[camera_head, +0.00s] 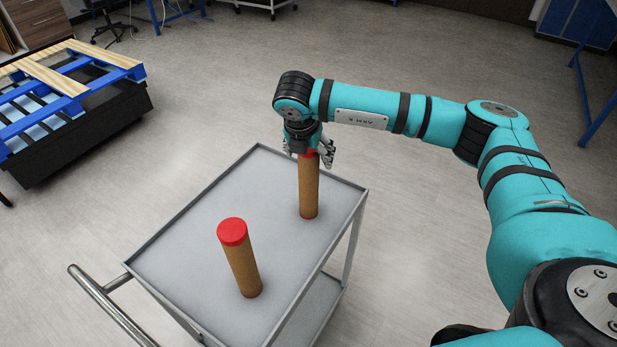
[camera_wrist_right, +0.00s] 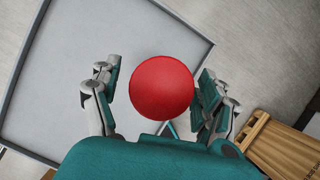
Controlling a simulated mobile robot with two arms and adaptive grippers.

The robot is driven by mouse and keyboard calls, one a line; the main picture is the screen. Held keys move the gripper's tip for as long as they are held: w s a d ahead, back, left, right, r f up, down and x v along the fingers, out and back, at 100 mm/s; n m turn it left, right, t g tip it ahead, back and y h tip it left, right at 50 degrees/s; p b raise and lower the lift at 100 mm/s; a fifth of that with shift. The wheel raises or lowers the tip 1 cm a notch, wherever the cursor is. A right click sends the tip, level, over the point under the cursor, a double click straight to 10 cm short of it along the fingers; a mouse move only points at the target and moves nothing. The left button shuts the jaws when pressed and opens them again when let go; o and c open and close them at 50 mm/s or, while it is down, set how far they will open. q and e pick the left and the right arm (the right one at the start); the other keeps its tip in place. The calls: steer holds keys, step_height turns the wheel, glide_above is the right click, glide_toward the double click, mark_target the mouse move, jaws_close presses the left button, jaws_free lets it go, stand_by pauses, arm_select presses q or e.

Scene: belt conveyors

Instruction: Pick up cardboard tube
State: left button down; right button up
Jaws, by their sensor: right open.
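Two brown cardboard tubes with red caps stand upright on a grey cart. The far tube (camera_head: 309,188) is under my right gripper (camera_head: 309,158), near the cart's far right side. The near tube (camera_head: 240,262) stands closer to the cart's handle, with nothing around it. My right gripper is open, pointing down, with its fingers on either side of the far tube's top. In the right wrist view, the red cap (camera_wrist_right: 161,87) lies between the open fingers (camera_wrist_right: 160,95), with visible gaps. My left gripper is not in view.
The grey cart (camera_head: 190,213) has a raised rim and a handle (camera_head: 105,300) at the near left. A dark conveyor (camera_head: 85,135) with blue and wooden slats stands at the left.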

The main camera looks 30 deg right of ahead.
steer(key=shift+w+d+f, duration=0.2)
steer(key=shift+d+f, duration=0.05)
steer(key=shift+f, duration=0.3)
steer(key=shift+w+d+f, duration=0.1)
steer(key=shift+w+f, duration=0.05)
steer(key=shift+f, duration=0.4)
steer(key=c, duration=0.9)
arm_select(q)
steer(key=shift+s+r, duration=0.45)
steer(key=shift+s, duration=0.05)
arm_select(e)
jaws_close()
steer(key=shift+r, duration=0.1)
